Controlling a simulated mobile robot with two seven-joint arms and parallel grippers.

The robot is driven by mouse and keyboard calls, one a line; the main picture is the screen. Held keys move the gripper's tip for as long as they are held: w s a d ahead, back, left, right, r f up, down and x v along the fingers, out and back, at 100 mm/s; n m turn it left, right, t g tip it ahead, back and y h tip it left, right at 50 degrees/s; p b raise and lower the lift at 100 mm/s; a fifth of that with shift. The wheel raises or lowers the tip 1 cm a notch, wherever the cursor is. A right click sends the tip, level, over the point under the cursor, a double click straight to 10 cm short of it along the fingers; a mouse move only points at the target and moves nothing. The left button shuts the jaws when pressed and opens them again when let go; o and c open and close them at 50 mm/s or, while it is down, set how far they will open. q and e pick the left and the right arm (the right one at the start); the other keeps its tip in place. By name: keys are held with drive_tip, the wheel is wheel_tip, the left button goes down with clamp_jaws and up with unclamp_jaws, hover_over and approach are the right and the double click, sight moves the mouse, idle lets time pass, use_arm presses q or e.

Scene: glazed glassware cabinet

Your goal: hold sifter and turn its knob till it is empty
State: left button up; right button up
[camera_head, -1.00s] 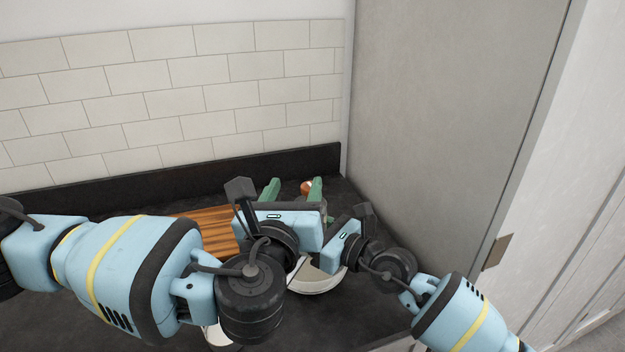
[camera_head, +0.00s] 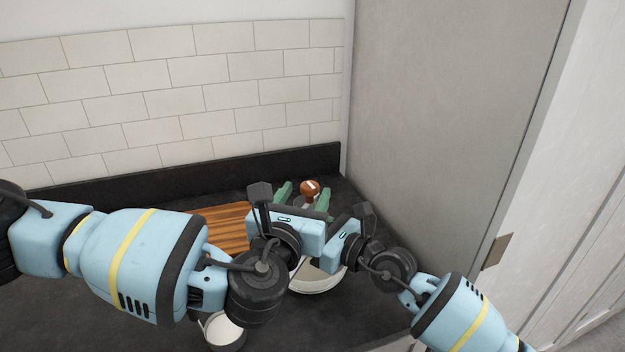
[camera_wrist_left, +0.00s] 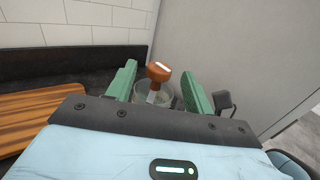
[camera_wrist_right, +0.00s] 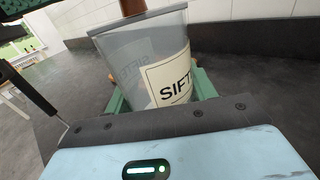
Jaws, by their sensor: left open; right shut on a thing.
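The sifter (camera_wrist_right: 155,65) is a clear cup with a cream label reading "SIFT". In the right wrist view it stands between the green fingers of my right gripper (camera_wrist_right: 160,92), which is shut on it. Its orange-brown knob (camera_wrist_left: 160,72) shows in the left wrist view, above the clear cup, between the spread fingers of my left gripper (camera_wrist_left: 160,80). The knob (camera_head: 310,188) also shows in the head view, at the fingertips. My left gripper is open, and I see a gap on both sides of the knob. I cannot tell what is inside the sifter.
A pale bowl (camera_head: 318,286) sits on the dark counter below my grippers, partly hidden. A small container with white contents (camera_head: 224,332) stands nearer. A wooden board (camera_head: 218,228) lies at left. A tall grey panel (camera_head: 440,110) bounds the right, and a tiled wall the back.

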use_arm(q)
drive_tip(key=shift+x, duration=2.7)
drive_tip(key=shift+c, duration=0.4)
drive_tip(key=c, duration=0.9)
drive_tip(key=shift+a+n+t+y, duration=0.1)
drive_tip(key=shift+n+t+y, duration=0.2)
drive_tip(key=shift+n+y, duration=1.25)
drive_tip(key=shift+a+n+y, duration=0.15)
drive_tip(key=shift+n+y, duration=0.3)
drive_tip(key=shift+y, duration=0.7)
drive_tip(key=shift+a+n+y, duration=0.15)
drive_tip(key=shift+n+y, duration=0.25)
drive_tip(key=shift+y, duration=0.7)
drive_tip(key=o, duration=1)
